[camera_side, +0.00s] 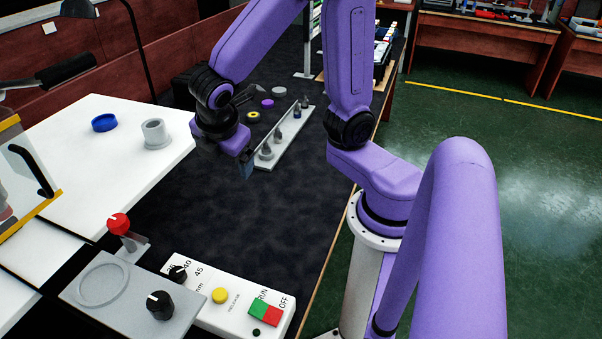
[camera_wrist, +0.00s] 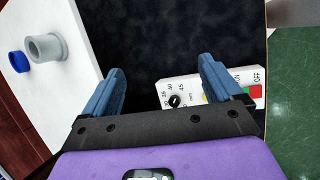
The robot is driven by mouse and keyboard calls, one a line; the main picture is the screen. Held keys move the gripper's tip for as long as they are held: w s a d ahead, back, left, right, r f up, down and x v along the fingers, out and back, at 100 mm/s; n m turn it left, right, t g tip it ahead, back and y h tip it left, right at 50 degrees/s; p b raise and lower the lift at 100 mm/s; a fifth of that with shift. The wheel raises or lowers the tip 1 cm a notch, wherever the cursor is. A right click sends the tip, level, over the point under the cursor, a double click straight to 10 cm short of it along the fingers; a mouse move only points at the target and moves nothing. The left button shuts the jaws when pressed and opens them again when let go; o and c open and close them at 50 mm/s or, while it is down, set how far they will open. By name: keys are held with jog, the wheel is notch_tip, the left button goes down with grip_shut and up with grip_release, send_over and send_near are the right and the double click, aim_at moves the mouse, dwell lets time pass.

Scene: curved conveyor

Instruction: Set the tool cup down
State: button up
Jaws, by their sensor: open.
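The grey tool cup (camera_side: 156,134) stands upright on the white surface (camera_side: 80,190) at the left, apart from my gripper. It also shows in the wrist view (camera_wrist: 46,48) at the upper left. My gripper (camera_side: 247,168) hangs over the dark mat to the right of the cup. In the wrist view its two blue fingers (camera_wrist: 161,80) are spread wide with nothing between them.
A blue ring (camera_side: 105,122) lies left of the cup. A control panel (camera_side: 232,300) with knobs and buttons and a red-knobbed lever (camera_side: 119,223) are at the front. A grey rack (camera_side: 284,140) with several small pieces stands behind my gripper. The dark mat (camera_side: 275,215) has free room.

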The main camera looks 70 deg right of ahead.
jog(key=s+m+g+y, duration=0.2)
jog(key=s+m+y, duration=0.1)
jog(key=s, duration=1.2)
jog(key=shift+s+m+g+y, duration=0.3)
jog(key=shift+s+m+y, duration=0.1)
jog(key=shift+y, duration=0.3)
jog(key=shift+a, duration=0.1)
